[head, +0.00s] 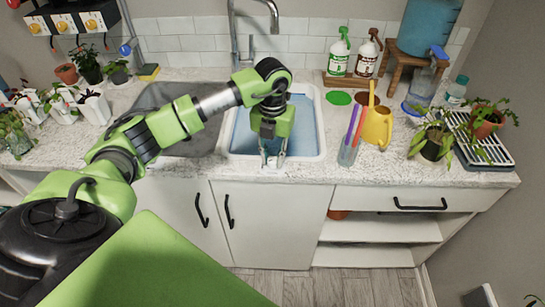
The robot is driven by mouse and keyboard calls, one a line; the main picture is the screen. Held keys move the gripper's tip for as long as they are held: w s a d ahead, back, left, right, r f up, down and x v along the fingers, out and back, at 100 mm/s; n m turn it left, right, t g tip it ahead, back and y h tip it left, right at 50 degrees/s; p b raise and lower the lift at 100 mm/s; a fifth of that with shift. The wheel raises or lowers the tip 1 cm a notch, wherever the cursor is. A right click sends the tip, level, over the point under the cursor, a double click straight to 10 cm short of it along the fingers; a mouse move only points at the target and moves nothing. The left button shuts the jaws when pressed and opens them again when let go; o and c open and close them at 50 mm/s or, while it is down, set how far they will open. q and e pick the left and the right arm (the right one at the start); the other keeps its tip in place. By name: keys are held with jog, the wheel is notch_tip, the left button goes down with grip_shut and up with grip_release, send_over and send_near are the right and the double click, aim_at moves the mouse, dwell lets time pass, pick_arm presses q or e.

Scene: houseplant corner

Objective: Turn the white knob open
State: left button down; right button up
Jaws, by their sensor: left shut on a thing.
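My left gripper (273,160) points down at the front rim of the sink (317,125). Its two grey fingers are set a little apart, shut on a small pale thing between the fingertips. This appears to be the white knob (273,163), small and hard to tell from the white sink rim and pale counter behind it. Its turn angle cannot be made out. My right gripper is not in view.
A clear cup with colored sticks (350,145) and a yellow watering can (377,125) stand right of the sink. A tall faucet (236,35) rises behind it. Potted plants and white pots (95,107) stand at left. White cabinet doors (265,220) are below.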

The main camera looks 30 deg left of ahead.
aim_at(272, 159)
pick_arm(q)
jog(key=n, duration=1.1)
jog(key=shift+n, duration=0.4)
dwell(0.3)
jog(key=c, duration=1.8)
grip_release()
notch_tip(272, 159, up, 12)
jog(key=shift+r, duration=0.1)
